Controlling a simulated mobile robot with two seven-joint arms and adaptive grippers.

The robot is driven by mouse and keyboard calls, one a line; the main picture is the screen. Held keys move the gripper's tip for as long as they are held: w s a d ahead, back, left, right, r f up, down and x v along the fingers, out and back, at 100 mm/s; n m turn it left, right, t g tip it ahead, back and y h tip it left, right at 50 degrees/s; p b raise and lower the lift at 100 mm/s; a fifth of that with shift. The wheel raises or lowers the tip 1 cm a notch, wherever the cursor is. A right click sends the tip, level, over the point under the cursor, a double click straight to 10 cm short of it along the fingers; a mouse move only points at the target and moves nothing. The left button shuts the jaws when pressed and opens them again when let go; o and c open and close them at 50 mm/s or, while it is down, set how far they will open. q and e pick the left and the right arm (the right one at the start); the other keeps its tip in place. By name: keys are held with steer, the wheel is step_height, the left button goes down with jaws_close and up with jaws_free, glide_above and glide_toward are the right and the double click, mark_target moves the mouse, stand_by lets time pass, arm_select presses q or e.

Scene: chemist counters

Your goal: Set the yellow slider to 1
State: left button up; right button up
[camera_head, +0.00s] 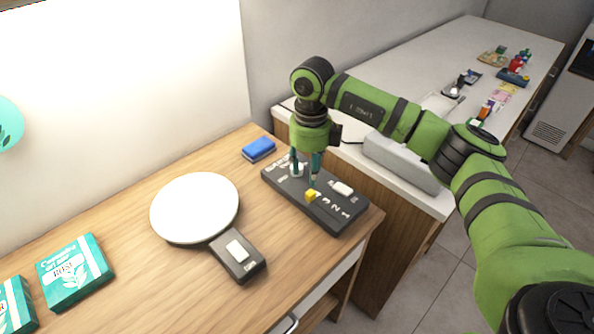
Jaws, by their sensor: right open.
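A dark slider panel (335,219) lies flat near the right edge of the wooden counter. The yellow slider (311,196) sits on its near side, at the left end of a row of white digits that seem to run 3, 2, 1 toward the right. My right gripper (304,176) points down over the panel's left part, open, its fingers apart. One fingertip is close above the yellow slider; I cannot tell whether they touch. The fingers partly hide the panel's left markings. My left gripper is not in view.
A white slider (343,188) is on the panel's far side. A blue block (258,149) lies behind it. A scale with a round white plate (195,208) stands to the left, and teal boxes (75,271) lie farther left. A grey case (402,162) is on the white counter.

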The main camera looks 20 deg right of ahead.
mark_target(311, 193)
steer(key=shift+s+d, duration=0.1)
steer(key=shift+s+f+p, duration=0.55)
steer(key=shift+s+f, duration=0.15)
steer(key=shift+f, duration=0.1)
step_height(311, 193, down, 5)
steer(key=shift+w+r+p, duration=0.1)
steer(key=shift+w+p, duration=0.05)
steer(key=shift+p, duration=0.45)
steer(key=shift+c, duration=0.4)
jaws_close()
